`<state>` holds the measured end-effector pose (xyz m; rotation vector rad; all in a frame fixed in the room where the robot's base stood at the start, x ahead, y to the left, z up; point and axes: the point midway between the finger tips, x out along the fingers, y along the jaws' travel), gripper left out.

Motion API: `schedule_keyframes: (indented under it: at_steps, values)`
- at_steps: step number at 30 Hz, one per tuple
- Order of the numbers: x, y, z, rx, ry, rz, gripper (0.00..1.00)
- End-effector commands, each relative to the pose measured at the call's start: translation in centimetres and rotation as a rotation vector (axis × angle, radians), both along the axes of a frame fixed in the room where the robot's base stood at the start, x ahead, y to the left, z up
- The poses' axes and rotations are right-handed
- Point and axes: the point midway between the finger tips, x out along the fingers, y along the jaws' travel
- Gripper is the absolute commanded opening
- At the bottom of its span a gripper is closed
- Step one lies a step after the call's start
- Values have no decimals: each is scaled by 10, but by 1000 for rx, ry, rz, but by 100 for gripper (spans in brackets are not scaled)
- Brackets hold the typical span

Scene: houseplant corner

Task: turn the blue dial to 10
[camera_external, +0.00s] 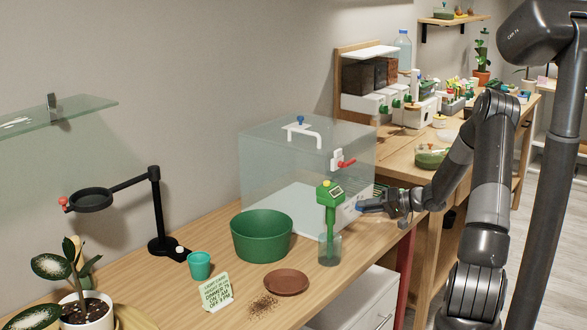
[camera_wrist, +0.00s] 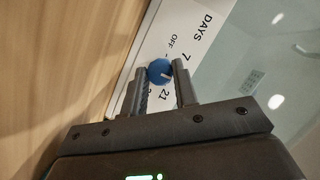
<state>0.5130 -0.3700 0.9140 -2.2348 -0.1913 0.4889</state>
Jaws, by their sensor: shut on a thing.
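The blue dial (camera_wrist: 159,70) sits on a white panel (camera_wrist: 172,35) of the clear box, between my fingertips in the wrist view. A small pale mark shows on the dial near the right finger. Printing around it reads "DAYS", "OFF", "7" and "21"; a further number is partly hidden by my fingers, and I see no "10". My gripper (camera_wrist: 163,77) is shut on the dial. In the external view my gripper (camera_external: 368,208) reaches from the right to the front of the clear box (camera_external: 290,170); the dial cannot be made out clearly there.
A green device (camera_external: 330,195) stands in a glass beaker (camera_external: 329,250) just left of my gripper. A green pot (camera_external: 262,236), a brown saucer (camera_external: 286,283) and a sign (camera_external: 216,292) are farther left. The box has a red-handled valve (camera_external: 343,162).

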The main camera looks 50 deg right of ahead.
Motion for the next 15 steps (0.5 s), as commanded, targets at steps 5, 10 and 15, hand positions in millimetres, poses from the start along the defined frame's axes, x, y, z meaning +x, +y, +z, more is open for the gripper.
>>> schedule_keyframes:
  at_steps: [5,10,15]
  values:
    - [1,-2,0,62,-2,-3,4]
    - [1,-2,0,91,-2,-5,4]
    - [1,-3,0,98,-2,-6,4]
